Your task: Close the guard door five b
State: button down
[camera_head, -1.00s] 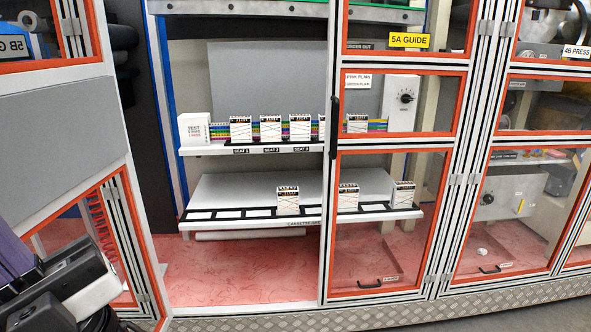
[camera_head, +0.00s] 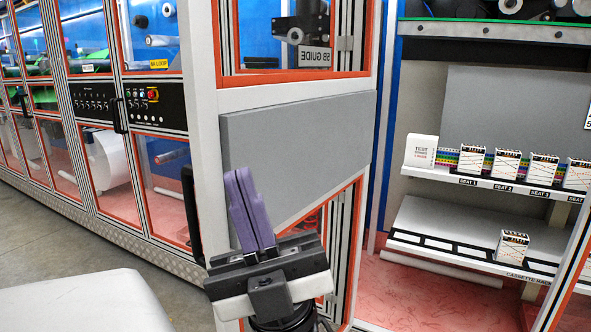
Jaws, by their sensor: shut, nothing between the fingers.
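Guard door 5B (camera_head: 290,97) stands open, swung out from the cabinet front. It has a white frame, orange trim, clear windows and a grey middle panel. Its label, 5B GUIDE (camera_head: 315,57), reads mirrored, so I see the door's inner face. A black vertical handle (camera_head: 189,215) shows at its left, free edge, partly hidden. My gripper (camera_head: 239,184) has purple fingers pressed together, empty, pointing up. It is in front of the door's lower left part, right of the handle; I cannot tell whether it touches the door.
Right of the door is the open bay, with a shelf of labelled seats (camera_head: 438,176) and a cassette rack (camera_head: 455,250). Closed guard doors and a black control panel (camera_head: 128,103) line the left. Grey floor (camera_head: 60,270) lies clear there. A pale rounded surface (camera_head: 85,302) fills the lower left.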

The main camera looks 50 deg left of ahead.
aim_at(304, 139)
jog(key=k+j, duration=0.1)
jog(key=j, duration=0.2)
jog(key=k+j, duration=0.1)
jog(key=j, duration=0.25)
jog(key=k+j+z, duration=0.1)
jog(key=j, duration=0.2)
jog(key=k+j, duration=0.1)
jog(key=j, duration=0.4)
jog(key=k+j, duration=0.1)
jog(key=j, duration=1.25)
jog(key=i+j+z, duration=0.15)
jog(key=j, duration=0.65)
jog(key=k+j+z, duration=0.1)
jog(key=k+j, duration=0.2)
jog(key=j, duration=0.2)
jog(key=k+j+z, duration=0.15)
jog(key=k+j, duration=0.2)
jog(key=j, duration=0.1)
